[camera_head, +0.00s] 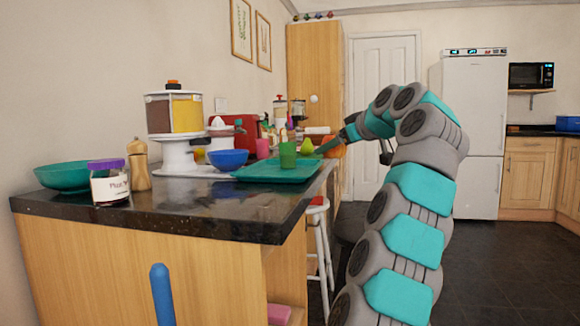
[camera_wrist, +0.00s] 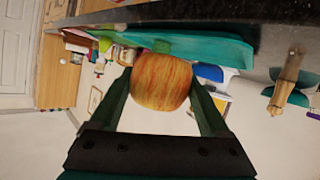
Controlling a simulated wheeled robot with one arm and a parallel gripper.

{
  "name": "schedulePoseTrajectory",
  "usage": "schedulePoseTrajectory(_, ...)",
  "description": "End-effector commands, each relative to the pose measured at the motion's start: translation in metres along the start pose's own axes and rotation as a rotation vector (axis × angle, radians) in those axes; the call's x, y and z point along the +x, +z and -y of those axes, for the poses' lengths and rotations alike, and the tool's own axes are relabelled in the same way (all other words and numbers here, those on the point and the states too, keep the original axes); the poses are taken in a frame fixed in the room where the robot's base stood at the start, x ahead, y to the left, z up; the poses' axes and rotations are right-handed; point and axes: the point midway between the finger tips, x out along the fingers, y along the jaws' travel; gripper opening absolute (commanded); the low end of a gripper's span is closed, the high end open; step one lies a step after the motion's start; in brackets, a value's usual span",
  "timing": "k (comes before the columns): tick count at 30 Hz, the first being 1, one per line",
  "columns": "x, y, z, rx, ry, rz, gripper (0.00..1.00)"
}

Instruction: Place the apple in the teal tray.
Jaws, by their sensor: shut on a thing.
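The apple (camera_wrist: 162,82), red and yellow striped, is between the two fingers of my gripper (camera_wrist: 162,90) in the wrist view. The fingers are shut on its sides. In the head view my gripper (camera_head: 333,145) is at the right edge of the counter, and the apple (camera_head: 340,150) shows only in small part behind it. The teal tray (camera_head: 262,175) lies flat on the dark counter, left of my gripper. A green cup (camera_head: 288,155) stands on or at the tray's far part. The tray (camera_wrist: 215,47) also shows in the wrist view, beyond the apple.
A blue bowl (camera_head: 228,159) and a pink cup (camera_head: 262,148) stand beside the tray. A green pear (camera_head: 307,146) is near my gripper. A jar (camera_head: 108,183), a pepper mill (camera_head: 139,165) and a teal bowl (camera_head: 62,176) stand left. The front counter top (camera_head: 215,208) is clear.

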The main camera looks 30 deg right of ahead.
Motion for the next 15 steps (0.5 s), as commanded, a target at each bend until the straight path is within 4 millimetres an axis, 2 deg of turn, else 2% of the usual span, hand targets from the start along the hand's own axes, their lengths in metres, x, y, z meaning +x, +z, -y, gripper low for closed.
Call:
schedulePoseTrajectory(5, 0.023, -0.009, 0.017, -0.007, -0.001, -0.003, 0.19)
schedulePoseTrajectory(15, 0.086, -0.035, 0.069, -0.023, 0.000, 0.006, 0.19)
